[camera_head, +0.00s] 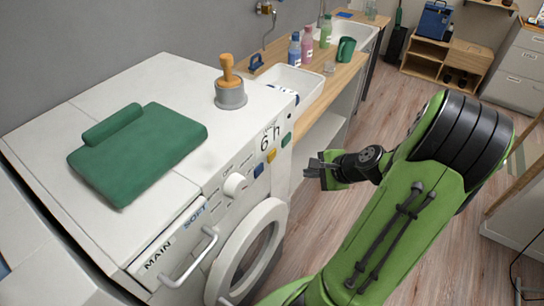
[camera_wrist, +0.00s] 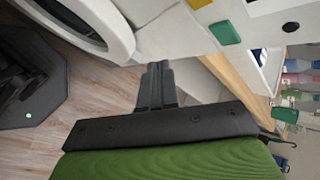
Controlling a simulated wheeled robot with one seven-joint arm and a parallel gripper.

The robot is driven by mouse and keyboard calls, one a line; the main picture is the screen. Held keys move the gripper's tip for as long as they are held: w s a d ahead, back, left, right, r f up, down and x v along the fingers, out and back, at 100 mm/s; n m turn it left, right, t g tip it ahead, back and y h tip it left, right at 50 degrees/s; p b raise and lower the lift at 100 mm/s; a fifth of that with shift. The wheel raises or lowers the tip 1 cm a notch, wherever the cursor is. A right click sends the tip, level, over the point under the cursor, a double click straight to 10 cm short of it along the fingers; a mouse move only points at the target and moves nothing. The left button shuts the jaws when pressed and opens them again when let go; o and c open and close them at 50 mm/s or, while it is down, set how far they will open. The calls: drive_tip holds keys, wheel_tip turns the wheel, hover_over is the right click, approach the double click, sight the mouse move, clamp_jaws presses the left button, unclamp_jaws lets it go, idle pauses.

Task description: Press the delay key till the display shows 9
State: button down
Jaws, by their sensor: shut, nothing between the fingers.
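The washing machine (camera_head: 185,165) stands at left, and its display (camera_head: 269,138) reads "6 h". On its front panel sit a blue key (camera_head: 258,170), a yellow key (camera_head: 271,156) and a green key (camera_head: 286,140). I cannot read which one is the delay key. In the wrist view the green key (camera_wrist: 225,33) and part of the yellow key (camera_wrist: 198,4) show above and right of the fingertips. My gripper (camera_head: 312,168) is shut and empty, in front of the machine and apart from the keys. It also shows in the wrist view (camera_wrist: 158,70).
A round door (camera_head: 248,252), a white knob (camera_head: 235,184) and a drawer handle (camera_head: 190,258) stick out of the machine's front. A counter (camera_head: 343,78) with bottles continues behind. The floor at right is mostly clear.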

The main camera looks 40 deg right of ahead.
drive_tip(key=w+a, duration=0.2)
drive_tip(key=w, duration=0.5)
drive_tip(key=shift+w+a, duration=0.25)
drive_tip(key=shift+a, duration=0.1)
idle(1.6)
drive_tip(key=shift+w+a, duration=0.1)
drive_tip(key=shift+w, duration=0.3)
drive_tip(key=shift+w+a, duration=0.15)
drive_tip(key=shift+w, duration=0.2)
idle(0.4)
drive_tip(key=shift+s, duration=0.1)
drive_tip(key=shift+s+d, duration=0.25)
drive_tip(key=shift+s, duration=0.4)
drive_tip(key=s, duration=0.1)
drive_tip(key=s+d, duration=0.1)
drive_tip(key=s, duration=0.2)
drive_tip(key=shift+s+d+p, duration=0.3)
drive_tip(key=shift+s+d, duration=0.05)
drive_tip(key=shift+s, duration=0.05)
